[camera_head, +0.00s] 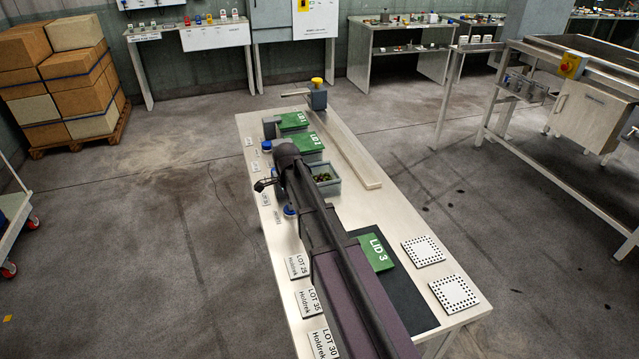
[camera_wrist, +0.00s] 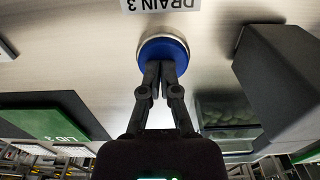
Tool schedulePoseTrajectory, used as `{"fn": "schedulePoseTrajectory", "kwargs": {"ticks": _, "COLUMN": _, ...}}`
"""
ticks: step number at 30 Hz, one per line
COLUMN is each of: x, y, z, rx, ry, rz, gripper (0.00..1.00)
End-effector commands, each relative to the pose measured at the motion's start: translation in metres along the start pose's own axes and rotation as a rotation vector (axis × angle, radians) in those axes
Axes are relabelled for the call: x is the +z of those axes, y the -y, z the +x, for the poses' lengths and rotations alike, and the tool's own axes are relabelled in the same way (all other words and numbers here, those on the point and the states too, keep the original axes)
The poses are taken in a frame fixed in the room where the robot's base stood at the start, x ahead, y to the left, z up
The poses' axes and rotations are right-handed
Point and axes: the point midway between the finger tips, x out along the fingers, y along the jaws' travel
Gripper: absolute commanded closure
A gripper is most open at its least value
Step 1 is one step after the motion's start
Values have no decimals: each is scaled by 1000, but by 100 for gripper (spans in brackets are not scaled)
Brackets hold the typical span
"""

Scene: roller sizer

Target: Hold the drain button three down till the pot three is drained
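A blue button (camera_head: 289,211) shows beside my arm in the head view. Pot three is an open grey container (camera_head: 334,189) with green and brown pieces in it; it also shows in the wrist view (camera_wrist: 225,99). Its liquid level cannot be made out.
The green lid 3 (camera_head: 377,252) lies on a dark mat (camera_head: 409,300). Lids 1 (camera_head: 293,121) and 2 (camera_head: 306,142) are at the far end. A grey box (camera_wrist: 277,85) stands right of the button in the wrist view. Marker plates (camera_head: 423,251) lie at the near right.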

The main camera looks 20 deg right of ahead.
Motion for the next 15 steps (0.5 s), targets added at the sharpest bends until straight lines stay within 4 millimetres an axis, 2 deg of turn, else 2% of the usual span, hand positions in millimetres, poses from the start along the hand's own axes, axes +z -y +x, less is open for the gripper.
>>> {"fn": "schedulePoseTrajectory", "kwargs": {"ticks": 15, "x": 0, "y": 0, "z": -41, "rx": -4, "ry": 0, "rz": 0, "gripper": 100}}
